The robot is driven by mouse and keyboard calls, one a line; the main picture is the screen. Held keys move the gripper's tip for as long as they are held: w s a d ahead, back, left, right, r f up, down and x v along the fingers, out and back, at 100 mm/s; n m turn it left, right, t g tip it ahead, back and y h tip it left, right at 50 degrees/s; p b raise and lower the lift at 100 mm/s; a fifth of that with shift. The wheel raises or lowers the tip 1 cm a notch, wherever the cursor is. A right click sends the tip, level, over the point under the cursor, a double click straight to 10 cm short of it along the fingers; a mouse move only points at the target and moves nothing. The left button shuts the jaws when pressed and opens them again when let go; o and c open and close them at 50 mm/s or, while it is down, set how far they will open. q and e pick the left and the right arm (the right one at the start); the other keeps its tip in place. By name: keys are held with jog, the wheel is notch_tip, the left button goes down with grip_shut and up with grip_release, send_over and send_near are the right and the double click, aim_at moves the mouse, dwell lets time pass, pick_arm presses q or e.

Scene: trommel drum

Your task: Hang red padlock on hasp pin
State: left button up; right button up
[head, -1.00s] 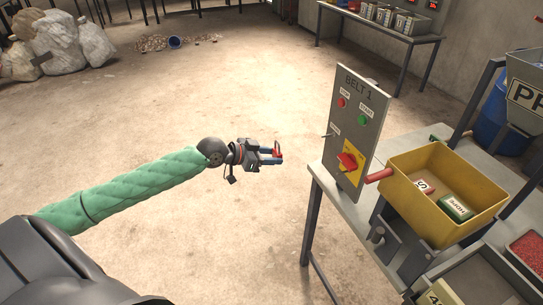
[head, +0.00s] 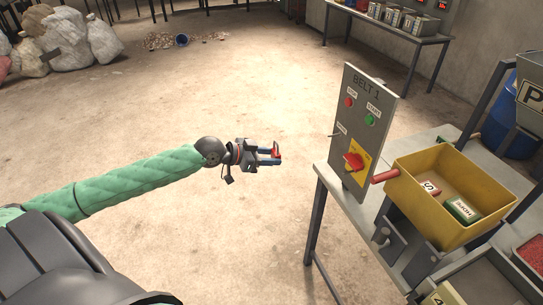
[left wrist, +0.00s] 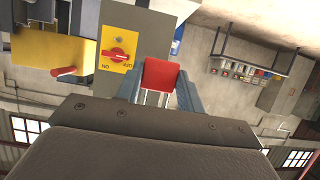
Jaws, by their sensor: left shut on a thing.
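My left gripper (head: 270,154) is shut on the red padlock (head: 277,149) and holds it in open air, left of the grey BELT 1 panel (head: 376,88) and apart from it. In the left wrist view the padlock's red body (left wrist: 160,74) sits between the two blue-grey fingers, with pale shackle legs below it. A small thin pin (head: 336,134) sticks out at the panel's left edge in the head view; it looks like the hasp pin, but its detail is too small to tell. My right gripper is not in view.
The panel carries a red rotary switch (head: 353,162) on a yellow plate. It stands on a grey table (head: 338,190), with a yellow bin (head: 424,208) holding boxes to its right. The bin's red handle (head: 385,176) points toward the panel. Floor around my gripper is clear.

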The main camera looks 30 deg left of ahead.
pick_arm(q)
jog(key=shift+s+a, duration=0.6)
jog(key=shift+s, duration=0.15)
jog(key=shift+s+a+p, duration=0.4)
jog(key=shift+s+a, duration=0.5)
jog(key=shift+s, duration=0.25)
jog(key=shift+s+a+p, duration=0.35)
jog(key=shift+s+a, duration=0.55)
jog(key=shift+s, duration=0.25)
jog(key=shift+r, duration=0.15)
dwell(0.3)
